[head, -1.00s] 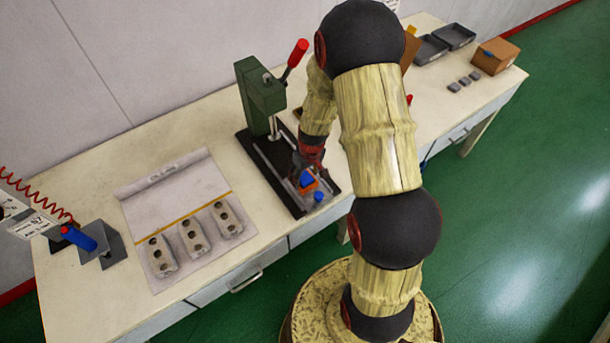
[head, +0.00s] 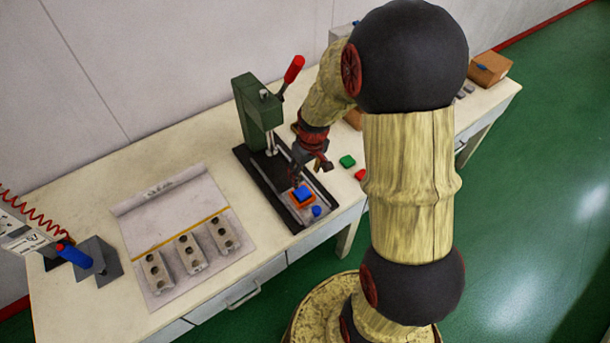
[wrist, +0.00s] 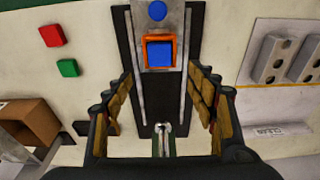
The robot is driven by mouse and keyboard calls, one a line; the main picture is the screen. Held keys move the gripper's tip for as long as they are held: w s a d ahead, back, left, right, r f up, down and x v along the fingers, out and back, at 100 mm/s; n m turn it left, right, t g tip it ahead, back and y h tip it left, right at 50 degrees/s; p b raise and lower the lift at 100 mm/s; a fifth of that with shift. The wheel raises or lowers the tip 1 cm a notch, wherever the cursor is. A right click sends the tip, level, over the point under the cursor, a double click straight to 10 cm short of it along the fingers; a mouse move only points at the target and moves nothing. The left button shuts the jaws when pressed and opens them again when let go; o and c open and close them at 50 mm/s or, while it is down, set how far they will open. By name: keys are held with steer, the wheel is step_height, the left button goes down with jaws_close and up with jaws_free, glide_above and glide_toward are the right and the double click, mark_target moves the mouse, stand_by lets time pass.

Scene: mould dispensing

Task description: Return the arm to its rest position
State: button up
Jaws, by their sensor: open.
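My gripper (head: 310,172) is open and empty, raised above the base of the green press (head: 258,112). In the wrist view its two fingers (wrist: 160,98) stand wide apart over the press's dark base plate. An orange mould (head: 303,199) with a blue block (head: 301,193) in it sits on the press's front plate, apart from my fingers. The mould with its blue block also shows in the wrist view (wrist: 160,54). A small blue round piece (head: 317,211) lies in front of it. My arm hides part of the table's right side.
A green block (head: 347,161) and a red block (head: 360,174) lie right of the press. A sheet with several grey metal parts (head: 190,252) lies to the left. A blue-handled tool (head: 75,255) stands at the far left. A cardboard box (head: 489,68) is at the far right.

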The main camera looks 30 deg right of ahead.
stand_by(0.4)
steer(key=s+a+r+t, duration=0.1)
steer(key=s+a+r, duration=0.3)
steer(key=s+r, duration=0.2)
steer(key=s+a+r+t+b, duration=0.1)
steer(key=s+a+r, duration=0.4)
steer(key=r, duration=0.5)
steer(key=s+a+r+t, duration=0.2)
steer(key=s+a+r, duration=0.3)
steer(key=s+r, duration=0.2)
steer(key=shift+a+r+b, duration=0.15)
steer(key=shift+r+b, duration=0.25)
steer(key=shift+r, duration=0.15)
